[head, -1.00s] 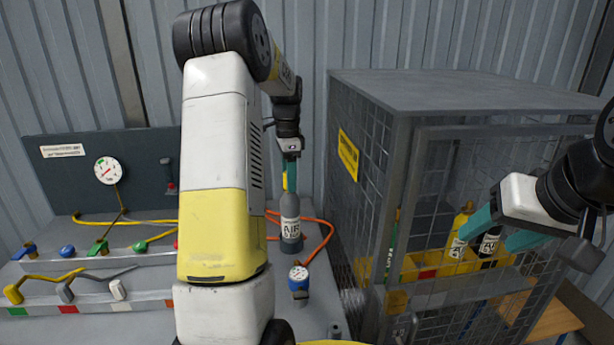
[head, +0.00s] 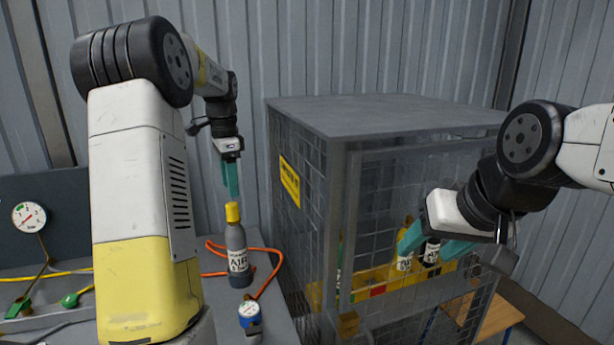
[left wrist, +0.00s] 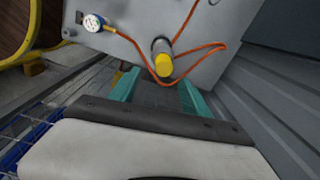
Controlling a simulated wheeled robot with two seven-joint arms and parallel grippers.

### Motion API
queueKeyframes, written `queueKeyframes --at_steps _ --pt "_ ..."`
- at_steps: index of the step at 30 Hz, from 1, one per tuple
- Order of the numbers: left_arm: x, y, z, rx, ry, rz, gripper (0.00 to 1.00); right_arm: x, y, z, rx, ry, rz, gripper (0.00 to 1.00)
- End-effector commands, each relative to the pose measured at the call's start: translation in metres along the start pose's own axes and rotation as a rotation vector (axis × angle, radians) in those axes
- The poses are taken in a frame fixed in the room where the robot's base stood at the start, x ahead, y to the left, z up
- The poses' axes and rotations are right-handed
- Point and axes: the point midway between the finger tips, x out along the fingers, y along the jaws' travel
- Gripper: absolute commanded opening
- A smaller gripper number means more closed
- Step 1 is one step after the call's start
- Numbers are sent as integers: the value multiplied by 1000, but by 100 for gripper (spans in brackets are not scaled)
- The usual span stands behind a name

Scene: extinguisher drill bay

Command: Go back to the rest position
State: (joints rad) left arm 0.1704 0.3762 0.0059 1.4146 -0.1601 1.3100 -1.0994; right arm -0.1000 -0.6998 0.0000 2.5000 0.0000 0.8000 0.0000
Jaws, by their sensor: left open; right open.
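My left gripper (head: 231,180) is open and empty, above a grey bottle with a yellow cap (head: 237,255) marked AIR. The bottle stands upright on the grey bench. In the left wrist view the bottle's yellow cap (left wrist: 163,65) shows beyond the two teal fingers (left wrist: 158,95), apart from them. My right gripper (head: 432,243) is open, its teal fingers in front of the wire cage (head: 335,190) at the right. Whether it touches anything there cannot be told.
An orange hose (head: 272,275) loops around the bottle's base. A blue gauge fitting (head: 250,318) is at the bench's front. Inside the cage, a yellow bottle (head: 404,262) and a black bottle (head: 429,252) stand in a yellow rack (head: 375,277). A wooden stool (head: 495,318) is at the right.

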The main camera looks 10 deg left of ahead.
Motion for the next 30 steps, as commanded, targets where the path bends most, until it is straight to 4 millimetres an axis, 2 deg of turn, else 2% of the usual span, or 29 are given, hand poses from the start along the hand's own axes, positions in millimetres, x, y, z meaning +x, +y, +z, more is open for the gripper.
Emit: queueKeyframes --at_steps 4,6,12,16,21,25,30 --pt "-31 42 -3 -108 58 -54 56 0 0 0 0 0 0 59" --pt "-45 71 -3 -185 100 -82 56 0 0 0 0 0 0 59" --pt "-67 155 3 -416 242 -135 56 0 0 0 0 0 0 59" --pt "-68 210 12 -567 345 -145 56 0 0 0 0 0 0 59" --pt "-53 270 24 -744 472 -128 56 0 0 0 0 0 0 59" --pt "-40 297 30 -837 537 -106 56 0 0 0 0 0 0 59" --pt "-32 311 33 -889 572 -91 56 0 0 0 0 0 0 59"
